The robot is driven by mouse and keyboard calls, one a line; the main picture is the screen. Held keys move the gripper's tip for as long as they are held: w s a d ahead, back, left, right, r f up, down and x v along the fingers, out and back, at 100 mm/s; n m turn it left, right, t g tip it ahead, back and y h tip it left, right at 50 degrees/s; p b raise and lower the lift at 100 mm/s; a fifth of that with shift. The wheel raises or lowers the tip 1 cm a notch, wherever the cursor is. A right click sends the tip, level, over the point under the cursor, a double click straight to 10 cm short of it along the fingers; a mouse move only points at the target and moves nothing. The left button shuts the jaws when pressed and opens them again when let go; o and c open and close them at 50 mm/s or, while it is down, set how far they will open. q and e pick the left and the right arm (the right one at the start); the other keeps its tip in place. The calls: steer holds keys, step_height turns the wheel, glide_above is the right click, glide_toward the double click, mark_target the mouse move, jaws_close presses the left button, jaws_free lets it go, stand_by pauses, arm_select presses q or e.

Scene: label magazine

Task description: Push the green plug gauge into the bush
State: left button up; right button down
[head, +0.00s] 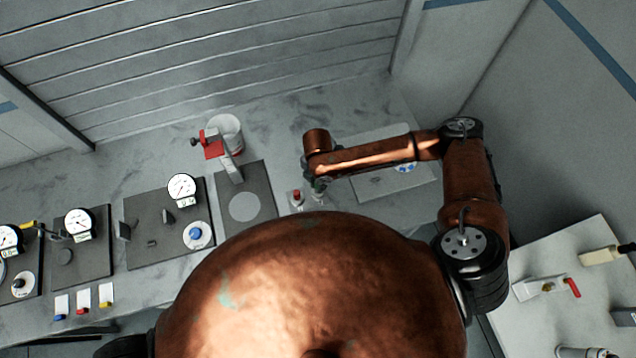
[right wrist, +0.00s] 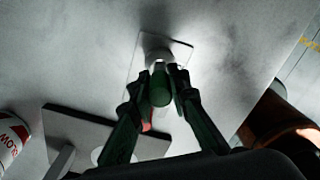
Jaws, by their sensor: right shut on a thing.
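The green plug gauge (right wrist: 160,88) is between the fingertips of my right gripper (right wrist: 158,92) in the right wrist view, and the gripper is shut on it. Its far end meets or overlaps a round grey part, apparently the bush (right wrist: 156,48), on a pale square plate (right wrist: 180,52). I cannot tell how deep the gauge sits in it. In the head view my right gripper (head: 318,187) points down at the bench; my own body hides the area just below it. My left gripper is not seen.
A small red-topped piece (head: 296,195) stands just left of my right gripper. A dark plate with a pale disc (head: 244,207), a white can (head: 226,132) and a red clamp-like part (head: 212,146) are further left. Dial gauges (head: 182,188) line the left bench.

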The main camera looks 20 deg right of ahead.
steer(key=shift+p, duration=0.55)
stand_by(0.9)
steer(key=shift+p, duration=0.3)
steer(key=shift+p, duration=0.4)
stand_by(0.4)
steer(key=shift+f+b, duration=0.7)
steer(key=shift+f, duration=0.85)
steer(key=c, duration=1.8)
jaws_free()
steer(key=shift+o, duration=0.2)
steer(key=shift+r, duration=0.2)
step_height(320, 180, up, 12)
steer(key=shift+f, duration=0.15)
